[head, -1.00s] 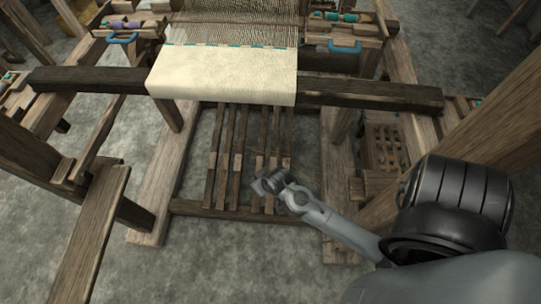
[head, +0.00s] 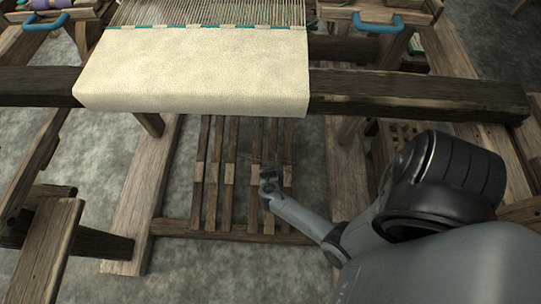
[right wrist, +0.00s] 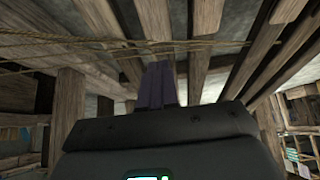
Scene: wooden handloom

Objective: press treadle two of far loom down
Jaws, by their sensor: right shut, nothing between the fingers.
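The loom in front of me has a cream cloth (head: 195,75) over its dark front beam (head: 415,92). Below hang several long wooden treadles (head: 212,195), in two groups with a gap between, each with a paler block partway along. My right gripper (head: 268,180) is at the right-hand group, overlapping its middle treadle in the head view; whether it touches cannot be told there. In the right wrist view its dark fingers (right wrist: 158,85) are shut and empty, pointing up among wooden bars (right wrist: 198,72). No treadle is visibly pressed. My left gripper is out of view.
A wooden crossbar (head: 190,229) runs below the treadles' near ends. Floor timbers (head: 140,200) flank them. A bench (head: 45,250) stands at left. Thin cords (right wrist: 60,45) cross the bars in the right wrist view. Bare grey floor (head: 220,270) lies in front.

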